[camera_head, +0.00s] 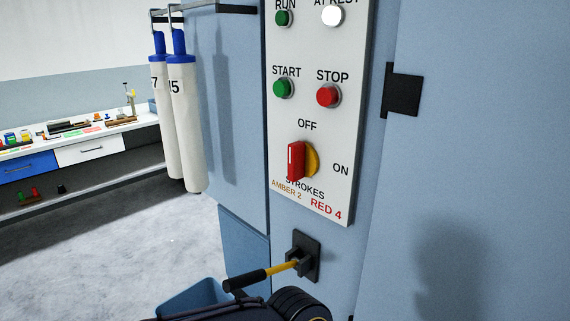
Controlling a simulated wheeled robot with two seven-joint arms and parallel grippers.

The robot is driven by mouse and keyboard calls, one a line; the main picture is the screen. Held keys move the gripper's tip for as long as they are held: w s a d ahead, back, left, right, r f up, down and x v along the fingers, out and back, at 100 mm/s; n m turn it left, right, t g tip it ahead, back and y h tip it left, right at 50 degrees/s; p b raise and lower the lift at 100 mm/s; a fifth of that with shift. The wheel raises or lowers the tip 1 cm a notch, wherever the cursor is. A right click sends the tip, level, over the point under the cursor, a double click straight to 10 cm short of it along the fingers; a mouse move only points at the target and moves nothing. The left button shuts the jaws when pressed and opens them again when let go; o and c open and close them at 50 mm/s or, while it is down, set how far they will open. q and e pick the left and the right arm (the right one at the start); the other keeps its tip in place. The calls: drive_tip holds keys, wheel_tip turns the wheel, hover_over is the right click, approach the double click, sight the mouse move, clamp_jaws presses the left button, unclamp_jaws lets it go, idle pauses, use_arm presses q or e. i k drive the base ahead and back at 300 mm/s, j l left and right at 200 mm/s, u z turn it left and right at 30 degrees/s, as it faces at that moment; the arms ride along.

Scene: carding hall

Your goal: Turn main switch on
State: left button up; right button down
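The main switch (296,161) is a red handle on a round yellow base, low on the white control panel (345,130). Its red handle stands upright, with the OFF label above it and the ON label to its right. Nothing touches the switch. A dark, ribbed part of my own arm shows at the bottom edge, below the panel. I see no gripper fingers in the picture.
Green START (283,88) and red STOP (328,96) buttons sit above the switch. Below the panel, a yellow lever with a black grip (245,281) sticks out from a black plate (310,243). A black bracket (402,91) juts out at right.

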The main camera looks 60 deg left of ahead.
sight(303, 159)
drive_tip(key=u, duration=1.95)
drive_tip(key=j, duration=0.2)
